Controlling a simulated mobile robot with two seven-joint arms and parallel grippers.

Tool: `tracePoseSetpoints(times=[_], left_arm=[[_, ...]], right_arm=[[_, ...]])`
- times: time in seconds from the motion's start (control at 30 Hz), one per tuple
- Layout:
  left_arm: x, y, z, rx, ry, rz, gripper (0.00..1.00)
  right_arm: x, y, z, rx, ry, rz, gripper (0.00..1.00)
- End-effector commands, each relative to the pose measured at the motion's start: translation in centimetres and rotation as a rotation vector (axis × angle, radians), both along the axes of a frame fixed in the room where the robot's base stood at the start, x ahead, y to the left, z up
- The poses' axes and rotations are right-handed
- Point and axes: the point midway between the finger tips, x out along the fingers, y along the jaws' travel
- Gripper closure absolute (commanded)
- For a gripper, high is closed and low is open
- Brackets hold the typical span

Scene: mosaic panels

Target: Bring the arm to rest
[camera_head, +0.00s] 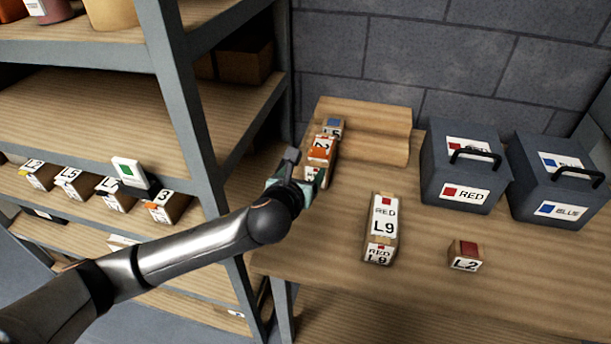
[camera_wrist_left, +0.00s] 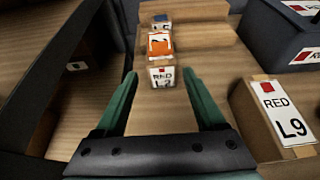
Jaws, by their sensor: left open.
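My left arm comes in from the left in the head view. My left gripper (camera_head: 297,178) is over the left end of the table (camera_head: 340,310), in front of a row of small labelled boxes. In the left wrist view the green fingers of the gripper (camera_wrist_left: 160,82) stand apart with nothing between them. Beyond the fingertips is a box labelled RED L2 (camera_wrist_left: 162,77), then an orange-topped box (camera_wrist_left: 159,45) and a blue-marked box (camera_wrist_left: 161,23). In the head view the gripper partly hides the nearest box of this row. My right gripper is out of view.
A RED L9 box (camera_head: 381,222) and a small L2 box (camera_head: 464,256) lie on the table. Dark RED (camera_head: 461,177) and BLUE (camera_head: 556,188) bins stand at the back right. A wooden step (camera_head: 370,120) is by the wall. A shelf rack (camera_head: 190,110) with labelled boxes stands left.

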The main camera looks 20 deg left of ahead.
Motion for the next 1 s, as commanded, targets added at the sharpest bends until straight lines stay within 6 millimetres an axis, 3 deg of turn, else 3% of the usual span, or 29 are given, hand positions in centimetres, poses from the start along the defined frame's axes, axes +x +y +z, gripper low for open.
tracePoseSetpoints(times=[0.67, 0.87, 1.0], left_arm=[[-0.6, -0.2, -0.5, -0.063, 0.021, 0.022, 0.28], [-5.4, -1.4, -4.1, -0.527, 0.175, 0.234, 0.28], [-10.2, -1.1, -7.0, -0.959, 0.312, 0.532, 0.28]], right_arm=[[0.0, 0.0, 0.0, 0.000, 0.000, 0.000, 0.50], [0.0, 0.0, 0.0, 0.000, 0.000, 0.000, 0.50], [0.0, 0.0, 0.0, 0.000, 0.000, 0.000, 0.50]])
